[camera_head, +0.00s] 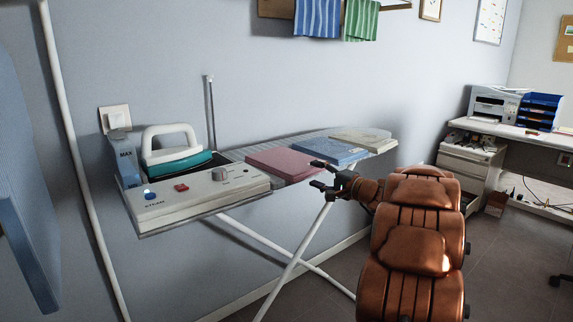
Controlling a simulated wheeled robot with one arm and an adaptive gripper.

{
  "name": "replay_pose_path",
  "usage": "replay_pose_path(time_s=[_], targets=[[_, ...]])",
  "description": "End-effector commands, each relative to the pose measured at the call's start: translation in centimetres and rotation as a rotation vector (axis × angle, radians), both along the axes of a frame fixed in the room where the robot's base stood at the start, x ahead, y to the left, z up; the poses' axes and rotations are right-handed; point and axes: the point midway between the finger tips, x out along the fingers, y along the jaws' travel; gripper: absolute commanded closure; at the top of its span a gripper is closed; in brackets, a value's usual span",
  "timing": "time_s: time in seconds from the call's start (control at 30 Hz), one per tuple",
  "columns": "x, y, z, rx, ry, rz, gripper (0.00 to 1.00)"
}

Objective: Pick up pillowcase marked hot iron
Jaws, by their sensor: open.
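Three folded cloths that look like pillowcases lie flat in a row on the ironing board (235,155). The nearest is a pink one (283,161), the middle is a blue one (328,150), and the farthest is a cream one (362,139) with a faint pattern. Any care marks on them are too small to read, so I cannot tell which is marked hot iron. My gripper (317,174) is open and empty at the board's front edge. It is in front of the pink and blue cloths and overlaps their near edges in the picture.
A white and teal iron (180,150) stands on its steam base (200,198) at the board's left end. White crossed legs hold up the board. Striped towels (317,18) hang on the wall above. A desk with a printer (493,103) and blue trays (538,110) stands at right.

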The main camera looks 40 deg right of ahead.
Motion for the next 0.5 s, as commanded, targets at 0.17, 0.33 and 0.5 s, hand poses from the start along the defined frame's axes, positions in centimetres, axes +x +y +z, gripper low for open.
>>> replay_pose_path(time_s=[0.17,0.33,0.5], targets=[[1.9,0.3,-0.2,-0.001,0.003,0.002,0.46],[2.6,0.4,-0.2,0.002,0.000,0.001,0.46],[2.6,0.4,-0.1,0.002,0.000,0.001,0.46]])
